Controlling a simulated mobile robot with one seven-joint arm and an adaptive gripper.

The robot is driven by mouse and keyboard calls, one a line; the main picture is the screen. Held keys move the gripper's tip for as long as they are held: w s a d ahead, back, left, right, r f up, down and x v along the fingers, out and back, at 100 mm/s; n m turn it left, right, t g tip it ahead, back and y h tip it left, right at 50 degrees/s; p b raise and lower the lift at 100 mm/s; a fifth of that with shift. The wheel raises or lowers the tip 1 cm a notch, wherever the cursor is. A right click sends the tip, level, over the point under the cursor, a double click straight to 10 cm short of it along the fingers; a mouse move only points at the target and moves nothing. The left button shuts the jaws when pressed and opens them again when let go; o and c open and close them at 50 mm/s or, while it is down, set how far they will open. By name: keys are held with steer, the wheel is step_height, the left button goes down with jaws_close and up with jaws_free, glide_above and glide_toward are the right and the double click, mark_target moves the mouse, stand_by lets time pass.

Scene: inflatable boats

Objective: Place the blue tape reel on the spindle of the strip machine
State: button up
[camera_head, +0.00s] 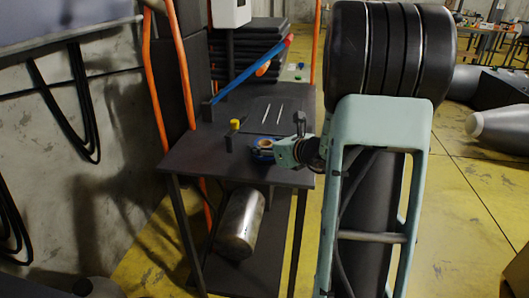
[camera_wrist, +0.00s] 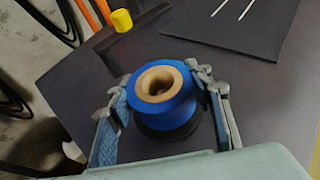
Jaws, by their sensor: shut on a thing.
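The blue tape reel (camera_wrist: 170,108) has a tan core with an open hole facing up. It is upright between the two grey-blue fingers of my gripper (camera_wrist: 161,84), which is shut on its sides. In the head view the reel (camera_head: 262,153) is partly hidden by my gripper (camera_head: 271,150), near the front right of the dark table. Something dark is under the reel; I cannot tell if it is shadow or a support. A yellow cylinder (camera_head: 234,124) on a dark stand, also in the wrist view (camera_wrist: 122,20), is left of the reel. I cannot clearly identify the spindle.
The dark table (camera_head: 215,165) has a black flat sheet (camera_head: 255,120) with two thin white sticks. A slanted blue bar (camera_head: 240,81) is behind it. Orange hoses (camera_head: 157,85) run at left. A metal cylinder (camera_head: 240,222) lies on the shelf below.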

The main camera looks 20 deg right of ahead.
steer(key=shift+f, duration=0.1)
steer(key=shift+f, duration=0.1)
steer(key=o, duration=1.2)
steer(key=shift+s+d+r, duration=0.1)
steer(key=shift+s+r, duration=0.2)
steer(key=p+v, duration=0.2)
steer(key=v, duration=0.9)
steer(key=shift+s, duration=0.2)
